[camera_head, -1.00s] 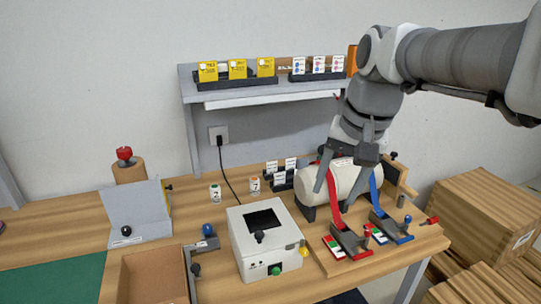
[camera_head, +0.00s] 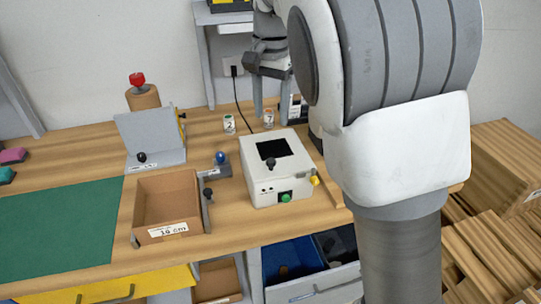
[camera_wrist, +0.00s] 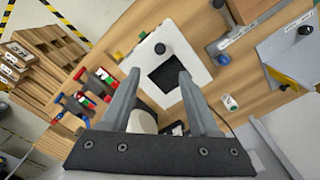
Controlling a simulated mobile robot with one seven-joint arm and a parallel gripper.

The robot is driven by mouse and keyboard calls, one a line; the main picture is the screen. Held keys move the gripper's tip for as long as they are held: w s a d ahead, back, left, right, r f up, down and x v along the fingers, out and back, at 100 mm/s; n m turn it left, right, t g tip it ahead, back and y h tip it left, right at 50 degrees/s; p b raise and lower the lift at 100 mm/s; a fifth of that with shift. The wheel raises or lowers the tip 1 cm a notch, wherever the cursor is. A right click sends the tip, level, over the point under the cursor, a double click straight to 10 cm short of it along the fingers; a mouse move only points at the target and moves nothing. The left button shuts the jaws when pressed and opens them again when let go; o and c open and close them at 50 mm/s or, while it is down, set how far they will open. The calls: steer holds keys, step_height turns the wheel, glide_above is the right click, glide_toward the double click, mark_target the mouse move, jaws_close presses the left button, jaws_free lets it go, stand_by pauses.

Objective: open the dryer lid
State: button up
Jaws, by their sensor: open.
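The dryer (camera_head: 262,185) is a white box on the wooden bench, with a green button on its front. Its lid (camera_head: 289,148) has a dark window and a black knob (camera_head: 271,163) near the front edge, and appears closed. My gripper (camera_head: 270,112) is open and empty, pointing down behind and above the dryer, apart from it. In the wrist view the dryer (camera_wrist: 196,57) is ahead of the fingers (camera_wrist: 159,75), with the knob (camera_wrist: 160,48) beyond the dark window. A yellow part (camera_head: 315,181) is on the dryer's right side.
A cardboard box (camera_head: 172,232) and a bracket with a blue knob (camera_head: 221,158) stand left of the dryer. The shelf (camera_head: 225,18) is at the back. My arm hides the bench's right side.

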mark_target(271, 161)
step_height(271, 161, down, 13)
steer(key=shift+f+b, duration=0.1)
steer(key=shift+b, duration=0.8)
jaws_close()
stand_by(0.8)
